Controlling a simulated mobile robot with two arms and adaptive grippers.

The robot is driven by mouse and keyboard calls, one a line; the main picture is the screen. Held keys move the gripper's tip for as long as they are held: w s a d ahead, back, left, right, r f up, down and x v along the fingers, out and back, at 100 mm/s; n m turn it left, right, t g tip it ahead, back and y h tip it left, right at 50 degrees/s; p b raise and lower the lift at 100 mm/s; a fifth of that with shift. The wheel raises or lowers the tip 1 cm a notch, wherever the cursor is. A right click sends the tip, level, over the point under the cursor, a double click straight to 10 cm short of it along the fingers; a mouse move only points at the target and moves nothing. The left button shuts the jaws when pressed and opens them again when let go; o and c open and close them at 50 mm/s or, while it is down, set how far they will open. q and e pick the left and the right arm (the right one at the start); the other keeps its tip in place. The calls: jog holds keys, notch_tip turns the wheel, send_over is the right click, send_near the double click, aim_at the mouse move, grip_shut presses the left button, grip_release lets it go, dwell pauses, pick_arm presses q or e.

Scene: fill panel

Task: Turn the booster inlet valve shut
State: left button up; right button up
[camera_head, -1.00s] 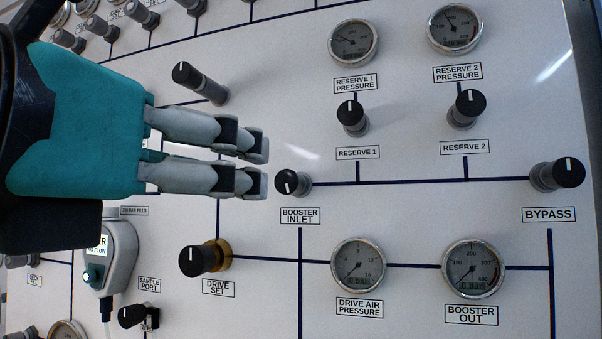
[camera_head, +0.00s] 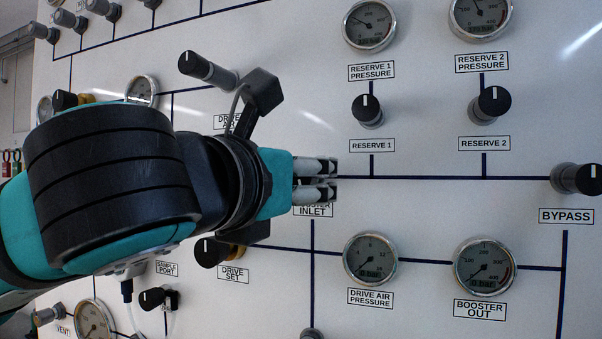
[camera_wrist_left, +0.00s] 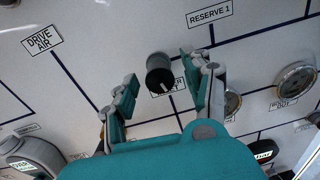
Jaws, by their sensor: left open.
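The booster inlet valve is a black and grey knob (camera_wrist_left: 160,73) with a white mark, seen in the left wrist view between my two fingers. Its label (camera_head: 313,210) shows in the head view just below my fingers, partly covered. My left gripper (camera_head: 334,180) is open at the valve, with its fingers pointing at the panel; it also shows in the left wrist view (camera_wrist_left: 160,92). The fingers stand apart on both sides of the knob, with a gap on each side. In the head view the knob is hidden behind the gripper. My right gripper is not in view.
Nearby on the panel are the reserve 1 knob (camera_head: 368,110), the drive set knob (camera_head: 215,250), the drive air knob (camera_head: 205,70) and the drive air pressure gauge (camera_head: 370,257). The bypass knob (camera_head: 578,179) is far right. The panel between booster inlet and bypass is clear.

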pick_arm(q)
jog(key=shift+c, duration=0.3)
grip_shut()
